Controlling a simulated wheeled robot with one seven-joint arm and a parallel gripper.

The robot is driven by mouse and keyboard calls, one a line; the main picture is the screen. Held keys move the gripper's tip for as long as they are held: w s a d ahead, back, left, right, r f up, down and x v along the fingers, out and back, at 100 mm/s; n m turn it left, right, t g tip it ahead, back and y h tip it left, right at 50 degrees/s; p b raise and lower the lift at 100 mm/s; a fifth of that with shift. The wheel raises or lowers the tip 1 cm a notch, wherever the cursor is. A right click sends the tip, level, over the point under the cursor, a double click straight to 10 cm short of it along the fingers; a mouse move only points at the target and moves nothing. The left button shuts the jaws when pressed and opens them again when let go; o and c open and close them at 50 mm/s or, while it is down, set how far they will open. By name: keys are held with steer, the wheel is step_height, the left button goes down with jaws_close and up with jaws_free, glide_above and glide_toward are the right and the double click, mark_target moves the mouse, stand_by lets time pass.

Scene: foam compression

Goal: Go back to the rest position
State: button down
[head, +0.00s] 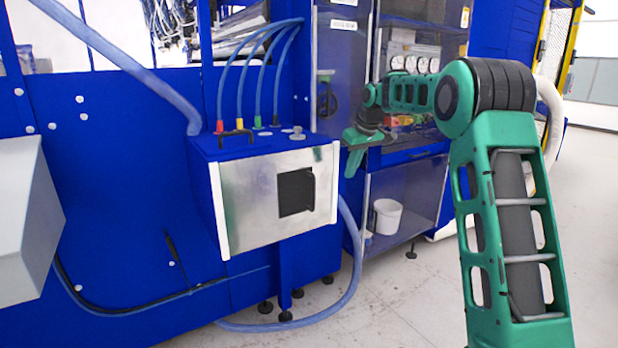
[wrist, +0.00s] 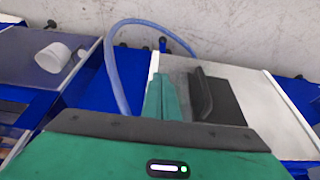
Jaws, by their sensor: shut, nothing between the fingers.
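My gripper (head: 352,162) is at the end of my green arm, near the middle of the head view. It hangs just right of the metal-fronted box (head: 255,200) on the blue wall. In the wrist view my gripper (wrist: 163,78) has its green fingers together with nothing between them. Beyond the fingers the box's pale front face (wrist: 262,95) shows, with its black handle (wrist: 217,98) just right of the fingertips. The handle also shows in the head view (head: 296,192). I cannot tell the exact gap between fingers and box.
Blue hoses (head: 262,70) rise from the box top, and a thick hose (head: 352,270) loops below it. A cabinet (head: 412,185) with a white bucket (head: 387,216) stands behind my gripper. Clear floor (head: 595,230) lies at the right.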

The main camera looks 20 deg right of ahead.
steer(key=s+d+f+m+g, duration=0.1)
steer(key=s+m, duration=0.1)
steer(key=s, duration=1.2)
steer(key=s+d+f+m+g+h, duration=0.1)
steer(key=s+d+m, duration=0.15)
steer(key=s, duration=1.05)
steer(key=s+d+f+m+g, duration=0.1)
steer(key=s+f+m, duration=0.15)
steer(key=s, duration=1.15)
steer(key=s+a+f+m, duration=0.1)
steer(key=s+f, duration=0.1)
steer(key=s, duration=0.5)
steer(key=s+a+f+m+g, duration=0.1)
steer(key=s+f, duration=0.2)
steer(key=s, duration=0.5)
steer(key=shift+s+a+f+m, duration=0.15)
steer(key=shift+a+f+m, duration=0.2)
steer(key=shift+m, duration=0.05)
